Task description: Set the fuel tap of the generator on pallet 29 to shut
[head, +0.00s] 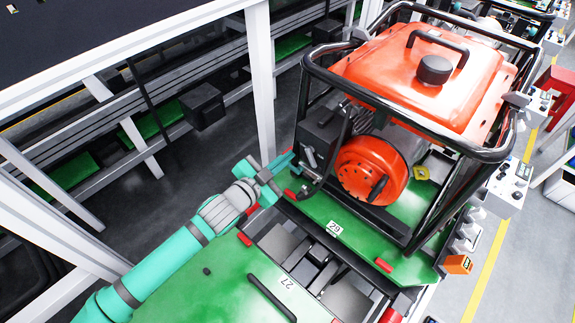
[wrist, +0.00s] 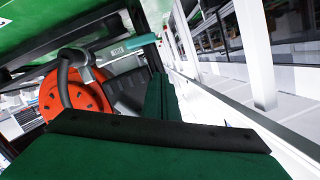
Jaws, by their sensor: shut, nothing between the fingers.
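The generator on pallet 29 has an orange tank (head: 425,75), a black tube frame (head: 312,95) and a round orange starter cover (head: 365,168), also in the wrist view (wrist: 62,92). It stands on the green pallet (head: 400,262) with a plate reading 29 (head: 334,228). My gripper (head: 288,160) is shut and empty at the generator's left side, close to the frame's lower corner. A small grey fitting (head: 309,158) is just right of its fingertips. I cannot tell whether this is the fuel tap, nor whether my fingers touch it. No tap setting is readable.
A green pallet marked 27 (head: 225,285) with a black handle lies in front, under my arm. White control boxes (head: 508,185) and an orange device (head: 458,265) are at the right.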

